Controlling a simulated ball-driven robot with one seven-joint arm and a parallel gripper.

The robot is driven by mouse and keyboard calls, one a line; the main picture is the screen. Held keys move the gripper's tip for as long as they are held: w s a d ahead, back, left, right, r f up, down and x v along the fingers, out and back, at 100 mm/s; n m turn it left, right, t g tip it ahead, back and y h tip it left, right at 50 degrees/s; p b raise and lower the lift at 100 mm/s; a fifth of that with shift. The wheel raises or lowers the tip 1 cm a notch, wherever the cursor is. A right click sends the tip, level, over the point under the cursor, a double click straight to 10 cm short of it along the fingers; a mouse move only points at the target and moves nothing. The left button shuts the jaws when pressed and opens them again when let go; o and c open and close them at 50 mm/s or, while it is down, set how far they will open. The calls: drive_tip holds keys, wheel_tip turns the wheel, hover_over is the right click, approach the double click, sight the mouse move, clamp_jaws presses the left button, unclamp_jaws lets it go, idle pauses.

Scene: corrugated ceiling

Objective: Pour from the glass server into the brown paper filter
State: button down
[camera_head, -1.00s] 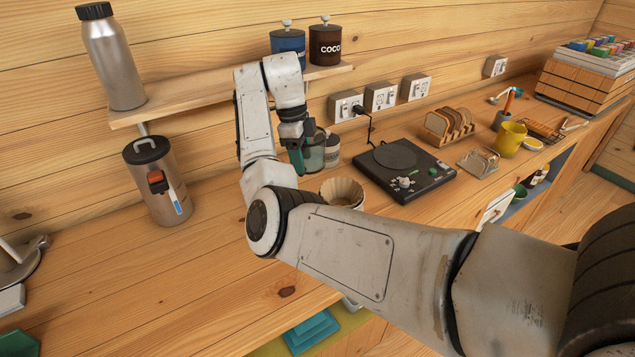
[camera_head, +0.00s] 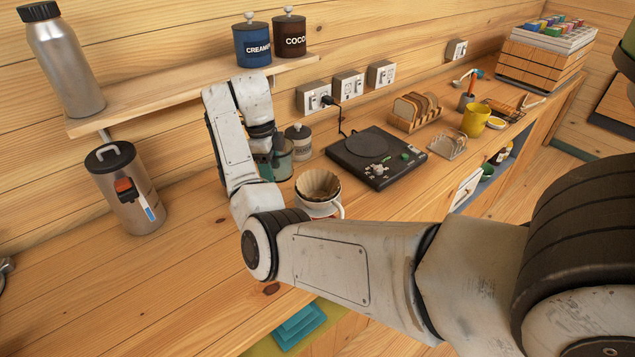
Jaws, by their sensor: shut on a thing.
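The glass server (camera_head: 284,160) is a clear vessel with a greenish tint, held at counter height behind the filter. My gripper (camera_head: 268,158) is shut on it at its left side; my wrist hides part of the hold. The server's tilt and contents cannot be made out. The brown paper filter (camera_head: 318,184) sits open side up in a white cone with a handle (camera_head: 320,210), to the right of and nearer than the server. The server and the filter look apart. My forearm hides what is under the cone.
A grey lidded canister (camera_head: 299,142) stands close behind the server. A black hot plate (camera_head: 376,158) lies to the right, with a toast rack (camera_head: 447,145) beyond. A steel canister (camera_head: 126,190) stands left. A shelf (camera_head: 190,95) overhangs behind.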

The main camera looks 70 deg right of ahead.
sight(284, 172)
drive_tip(key=shift+s+a+r+t, duration=0.1)
drive_tip(key=shift+s+a+t, duration=0.05)
drive_tip(key=shift+s+t, duration=0.4)
drive_tip(key=shift+s+a+f+t+h, duration=0.2)
drive_tip(key=shift+s+t+h, duration=0.3)
drive_tip(key=shift+t, duration=0.4)
drive_tip(key=shift+s+a+f+t+h, duration=0.1)
drive_tip(key=shift+s+a+t+h, duration=0.15)
drive_tip(key=shift+s+t, duration=0.45)
drive_tip(key=shift+s+a+r+t+h, duration=0.1)
drive_tip(key=shift+s+r+t+h, duration=0.25)
drive_tip(key=shift+t, duration=0.5)
drive_tip(key=shift+s+r, duration=0.15)
drive_tip(key=shift+r, duration=0.1)
drive_tip(key=shift+s+a+f+t+h, duration=0.15)
drive_tip(key=shift+f+t+h, duration=0.2)
drive_tip(key=shift+t, duration=0.65)
drive_tip(key=shift+t+h+b, duration=0.25)
drive_tip(key=shift+t+b, duration=0.55)
drive_tip(key=shift+b, duration=1.2)
drive_tip(key=shift+r+m+t+h+b, duration=0.2)
drive_tip(key=shift+t+b, duration=0.6)
drive_tip(key=shift+b, duration=1.55)
drive_tip(key=shift+r+m+t+h+b, duration=0.1)
drive_tip(key=shift+r+t+h+b, duration=0.45)
drive_tip(key=shift+b, duration=1.75)
drive_tip(key=shift+s+a+t+b, duration=0.2)
drive_tip(key=shift+s+t+b, duration=0.5)
drive_tip(key=shift+t+b, duration=0.5)
